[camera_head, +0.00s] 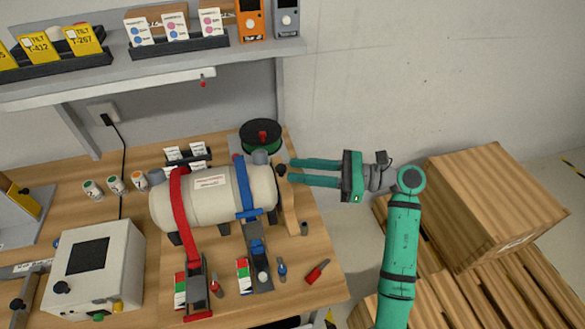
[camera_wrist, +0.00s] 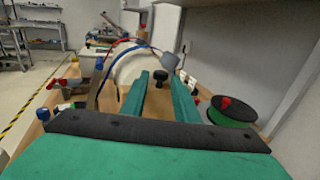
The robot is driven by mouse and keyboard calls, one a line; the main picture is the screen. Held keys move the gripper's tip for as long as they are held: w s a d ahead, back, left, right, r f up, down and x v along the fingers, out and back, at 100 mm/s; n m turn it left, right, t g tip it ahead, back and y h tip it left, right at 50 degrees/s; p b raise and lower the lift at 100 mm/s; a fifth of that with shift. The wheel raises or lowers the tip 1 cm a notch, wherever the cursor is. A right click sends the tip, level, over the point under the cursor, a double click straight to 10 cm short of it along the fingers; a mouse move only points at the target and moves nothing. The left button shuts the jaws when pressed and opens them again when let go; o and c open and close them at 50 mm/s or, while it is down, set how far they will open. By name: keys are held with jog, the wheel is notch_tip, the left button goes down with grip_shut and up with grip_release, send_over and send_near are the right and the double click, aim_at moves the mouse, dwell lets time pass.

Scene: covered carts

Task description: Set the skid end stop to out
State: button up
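The skid end stop looks to be the upright wooden piece (camera_head: 288,207) at the right end of the cream tank (camera_head: 220,198). A black knob (camera_head: 281,170) sits at its top; the wrist view shows this knob (camera_wrist: 158,77) between the ends of my two fingers. My gripper (camera_head: 290,170) comes in level from the right, its green fingers apart with a clear gap. The fingertips are close to the knob, which shows no clear contact with either finger. The exact depth between knob and fingertips is hard to tell. No in or out marking is readable.
A red strap (camera_head: 181,203) and a blue strap (camera_head: 242,190) cross the tank. A black-green spool (camera_head: 261,138) stands close behind my fingers. A red-handled tool (camera_head: 317,272) lies at the bench's front right. A shelf (camera_head: 150,66) hangs above; a wooden crate (camera_head: 495,200) stands right.

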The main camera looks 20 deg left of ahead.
jog(key=shift+x, duration=1.2)
jog(key=shift+c, duration=0.7)
grip_shut()
jog(key=shift+w+a, duration=0.1)
